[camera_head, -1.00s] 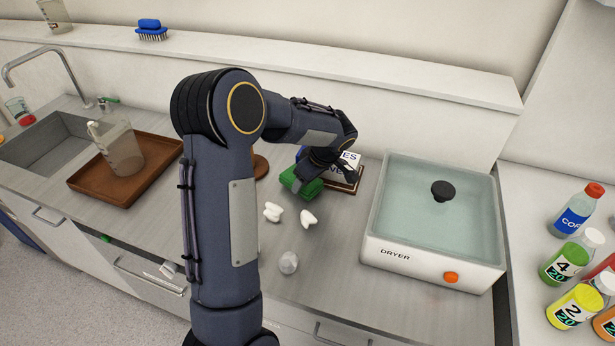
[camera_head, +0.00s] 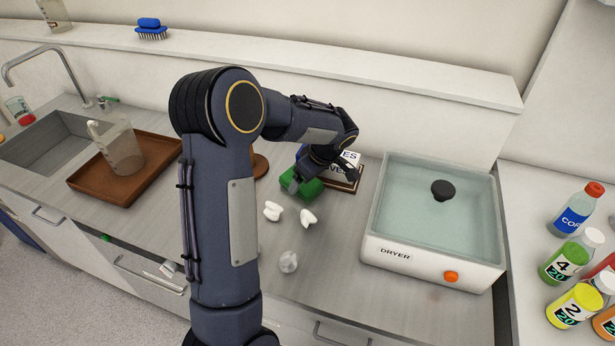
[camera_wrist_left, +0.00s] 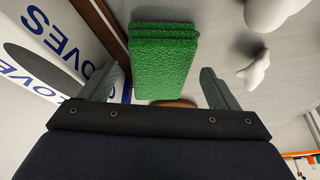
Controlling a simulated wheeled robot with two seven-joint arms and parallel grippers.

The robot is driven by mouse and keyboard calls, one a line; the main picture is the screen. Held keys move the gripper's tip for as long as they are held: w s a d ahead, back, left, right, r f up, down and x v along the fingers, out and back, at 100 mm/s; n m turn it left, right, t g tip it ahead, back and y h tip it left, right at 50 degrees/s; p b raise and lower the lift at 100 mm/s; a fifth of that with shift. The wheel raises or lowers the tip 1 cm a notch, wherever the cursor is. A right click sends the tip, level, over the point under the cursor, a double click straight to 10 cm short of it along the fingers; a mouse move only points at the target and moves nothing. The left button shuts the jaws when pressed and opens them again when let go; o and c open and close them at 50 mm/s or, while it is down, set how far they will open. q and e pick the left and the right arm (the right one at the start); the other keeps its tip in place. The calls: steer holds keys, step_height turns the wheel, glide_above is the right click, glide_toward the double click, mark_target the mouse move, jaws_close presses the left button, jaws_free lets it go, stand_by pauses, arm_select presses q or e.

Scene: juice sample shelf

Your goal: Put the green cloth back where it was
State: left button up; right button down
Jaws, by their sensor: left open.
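The green cloth (camera_head: 313,190) is a folded stack on the grey counter, in front of the glove box (camera_head: 348,160). In the left wrist view the cloth (camera_wrist_left: 163,62) shows its folded layers, with its lower part between my fingers. My left gripper (camera_head: 318,180) is over the cloth, pointing down. In the wrist view my left gripper (camera_wrist_left: 166,90) is open, with a gap between each finger and the cloth. The arm hides part of the counter left of the cloth. My right gripper is not in view.
Crumpled white pieces (camera_head: 289,262) lie in front of the cloth. The dryer (camera_head: 385,254) stands to the right, with bottles (camera_head: 557,265) beyond it. A brown tray (camera_head: 90,187) with a jug (camera_head: 122,150) is by the sink at the left.

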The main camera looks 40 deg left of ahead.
arm_select(q)
steer(key=v, duration=1)
steer(key=s+d+m+t+h, duration=0.2)
steer(key=s+d+m+h, duration=0.2)
steer(key=s+d+m, duration=0.3)
steer(key=s+d+m+t+h, duration=0.3)
steer(key=s+d+m, duration=0.4)
steer(key=s, duration=1.1)
steer(key=shift+f+m+h+b, duration=0.2)
steer(key=shift+m+h+b, duration=0.25)
steer(key=shift+m+h, duration=0.25)
